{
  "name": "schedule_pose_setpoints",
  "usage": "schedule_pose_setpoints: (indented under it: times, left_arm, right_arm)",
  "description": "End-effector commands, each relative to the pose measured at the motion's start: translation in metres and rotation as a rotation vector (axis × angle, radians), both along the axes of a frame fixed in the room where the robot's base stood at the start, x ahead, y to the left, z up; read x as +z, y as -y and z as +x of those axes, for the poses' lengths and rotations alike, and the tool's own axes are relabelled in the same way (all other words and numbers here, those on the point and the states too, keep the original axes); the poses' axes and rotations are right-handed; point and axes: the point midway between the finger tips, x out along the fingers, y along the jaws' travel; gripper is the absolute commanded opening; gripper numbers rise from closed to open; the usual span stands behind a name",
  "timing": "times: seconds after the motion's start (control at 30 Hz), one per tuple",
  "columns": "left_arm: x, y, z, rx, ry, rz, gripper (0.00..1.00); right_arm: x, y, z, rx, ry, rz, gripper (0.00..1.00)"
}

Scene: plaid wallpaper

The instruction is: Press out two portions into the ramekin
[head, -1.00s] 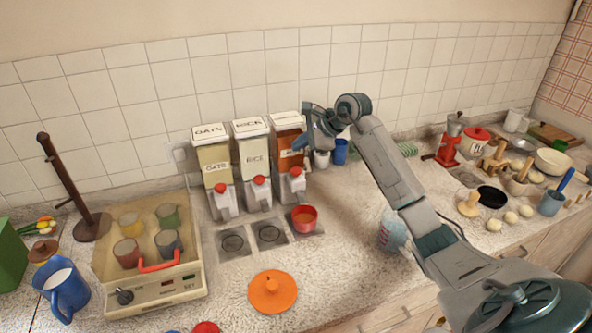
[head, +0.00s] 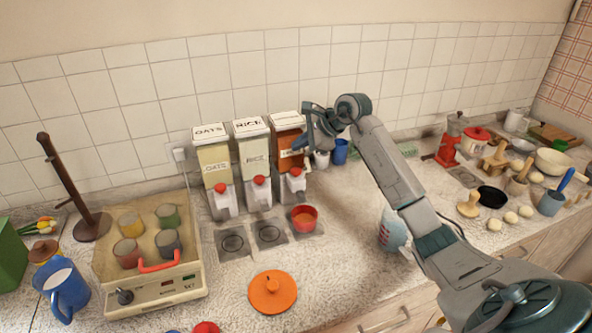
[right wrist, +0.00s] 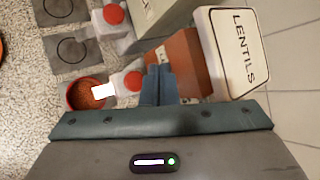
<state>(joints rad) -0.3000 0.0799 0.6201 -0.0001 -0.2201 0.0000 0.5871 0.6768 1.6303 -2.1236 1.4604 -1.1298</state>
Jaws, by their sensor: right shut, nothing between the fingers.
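The lentils dispenser (head: 290,152) has a brown-orange body, a white lid and a red knob (head: 295,172). It is the rightmost of three dispensers. The small red ramekin (head: 304,222) stands on the grey pad below its spout. The right wrist view shows reddish-brown contents inside the ramekin (right wrist: 88,94). My right gripper (head: 299,146) is shut and empty, in front of the dispenser's body and above the knob. In the right wrist view its fingertips (right wrist: 158,72) are just beside the knob (right wrist: 132,80); I cannot tell whether they touch it. My left gripper is not in view.
The oats dispenser (head: 215,166) and rice dispenser (head: 254,160) stand to the left, with empty pads (head: 232,241) in front. An orange lid (head: 273,292) lies nearer. A tray appliance with several mugs (head: 150,285) is at left. A blue cup (head: 340,150) stands behind my arm.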

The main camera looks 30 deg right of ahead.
Motion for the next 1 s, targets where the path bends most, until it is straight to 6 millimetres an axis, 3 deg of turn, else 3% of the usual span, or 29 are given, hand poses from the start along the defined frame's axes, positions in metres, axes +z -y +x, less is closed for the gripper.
schedule_pose_setpoints:
  times: [0.27, 1.0]
  left_arm:
    - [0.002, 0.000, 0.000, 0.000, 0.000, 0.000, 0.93]
    - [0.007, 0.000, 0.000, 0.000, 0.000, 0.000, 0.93]
  right_arm:
    - [0.007, -0.001, 0.000, -0.193, -0.084, 0.161, 0.00]
    - [0.034, -0.003, -0.001, -1.031, -0.423, 0.889, 0.00]
